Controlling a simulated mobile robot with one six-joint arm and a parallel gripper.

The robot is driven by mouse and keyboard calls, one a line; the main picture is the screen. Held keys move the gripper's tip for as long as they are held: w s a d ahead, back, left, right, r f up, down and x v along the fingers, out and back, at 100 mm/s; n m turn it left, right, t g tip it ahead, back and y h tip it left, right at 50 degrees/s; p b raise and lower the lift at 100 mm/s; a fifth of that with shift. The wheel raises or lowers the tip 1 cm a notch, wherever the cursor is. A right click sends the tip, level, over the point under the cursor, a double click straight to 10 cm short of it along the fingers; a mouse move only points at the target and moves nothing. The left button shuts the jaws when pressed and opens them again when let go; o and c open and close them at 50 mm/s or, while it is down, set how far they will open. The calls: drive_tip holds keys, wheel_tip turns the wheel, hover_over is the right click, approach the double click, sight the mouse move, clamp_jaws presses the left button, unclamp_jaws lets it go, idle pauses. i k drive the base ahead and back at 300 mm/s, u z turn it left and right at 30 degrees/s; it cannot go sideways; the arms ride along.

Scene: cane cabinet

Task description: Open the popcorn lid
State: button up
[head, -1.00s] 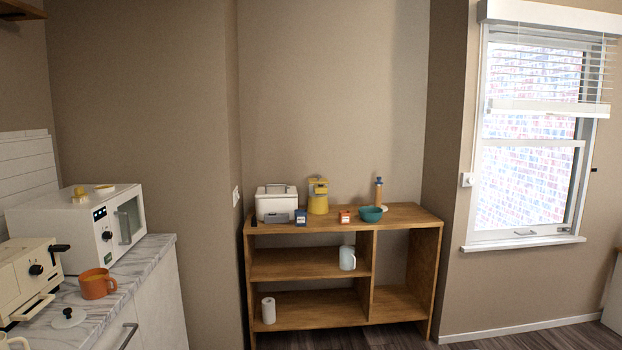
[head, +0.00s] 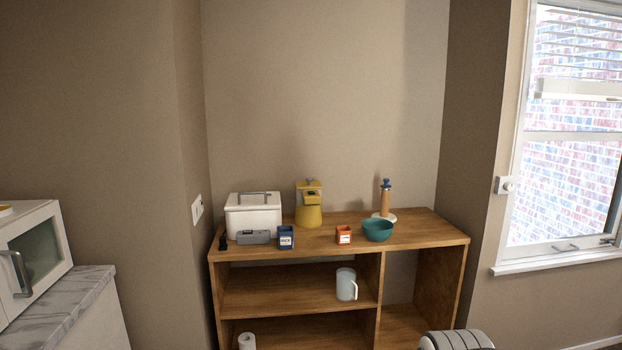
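A yellow appliance (head: 309,209), likely the popcorn maker, stands upright on top of the wooden cabinet, towards the back. Its top has a small grey knob or handle, and the lid looks closed, though it is small at this distance. My gripper does not show. Only a white and grey rounded part of my own arm shows at the bottom edge, well in front of the cabinet.
On the wooden cabinet (head: 330,245), a white box (head: 254,215) stands left of the appliance. A dark blue container (head: 286,238) and red container (head: 344,235) stand in front. A teal bowl (head: 377,231) and wooden holder (head: 385,200) are right. A microwave counter (head: 75,300) lies left.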

sight(308, 181)
drive_tip(key=u, duration=0.2)
drive_tip(key=i, duration=3)
drive_tip(key=u, duration=0.05)
